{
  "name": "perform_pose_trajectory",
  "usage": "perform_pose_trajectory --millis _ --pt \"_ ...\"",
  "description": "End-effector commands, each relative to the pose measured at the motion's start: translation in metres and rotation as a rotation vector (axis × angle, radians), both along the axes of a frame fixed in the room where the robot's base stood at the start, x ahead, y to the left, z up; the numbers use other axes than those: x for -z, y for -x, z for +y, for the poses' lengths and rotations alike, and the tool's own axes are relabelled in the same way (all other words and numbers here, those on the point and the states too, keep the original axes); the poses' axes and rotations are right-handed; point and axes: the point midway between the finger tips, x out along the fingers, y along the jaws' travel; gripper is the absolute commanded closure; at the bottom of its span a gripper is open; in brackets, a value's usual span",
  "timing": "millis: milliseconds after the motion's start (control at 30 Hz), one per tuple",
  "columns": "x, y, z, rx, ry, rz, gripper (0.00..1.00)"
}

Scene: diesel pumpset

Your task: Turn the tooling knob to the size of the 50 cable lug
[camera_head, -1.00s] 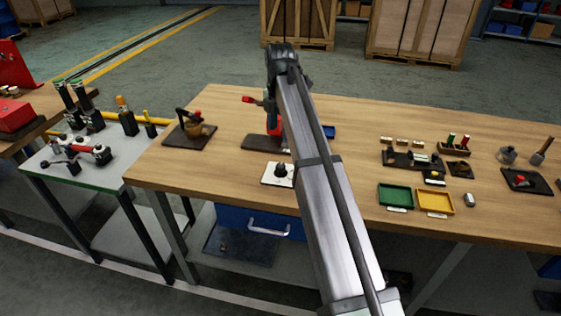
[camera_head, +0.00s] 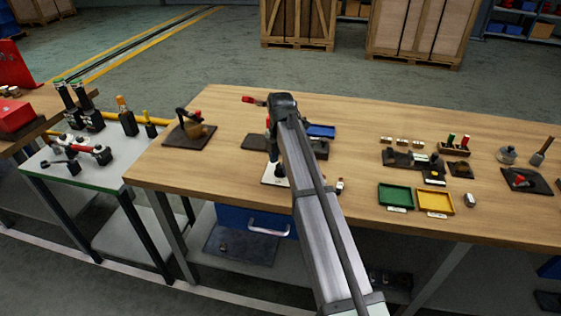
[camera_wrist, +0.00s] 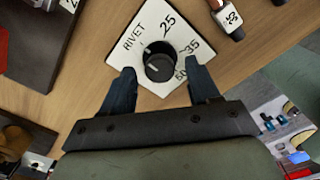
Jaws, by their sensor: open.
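The tooling knob (camera_wrist: 159,62) is a round black dial on a white square plate (camera_wrist: 172,22) marked RIVET, 25, 35 and 50. Its pointer is too small to read surely. In the wrist view my gripper (camera_wrist: 160,76) is open, with one dark finger on each side of the knob's near half; I cannot tell whether they touch it. In the head view the white plate (camera_head: 268,180) shows partly behind my arm, which hides the knob and fingers. A cable lug with a white tag (camera_wrist: 230,17) lies right of the plate; its number is blurred, perhaps 50.
A dark tool base (camera_wrist: 40,35) stands left of the plate on the wooden bench (camera_head: 230,110). Green (camera_head: 395,196) and yellow (camera_head: 435,201) trays lie to the right. The bench's front edge is close to the plate.

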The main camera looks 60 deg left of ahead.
Motion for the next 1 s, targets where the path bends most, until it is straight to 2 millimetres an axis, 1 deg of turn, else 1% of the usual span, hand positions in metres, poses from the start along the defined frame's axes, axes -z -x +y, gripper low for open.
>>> perform_pose_trajectory --millis 300,867,900,1000 --pt "0.0015 0.0 0.0 0.0 0.0 0.0 0.39" --pt "0.0013 0.0 0.0 0.0 0.0 0.0 0.93" --pt "0.0013 0.0 0.0 0.0 0.0 0.0 0.95" --pt "0.0012 0.0 0.0 0.003 0.0 0.0 0.95"
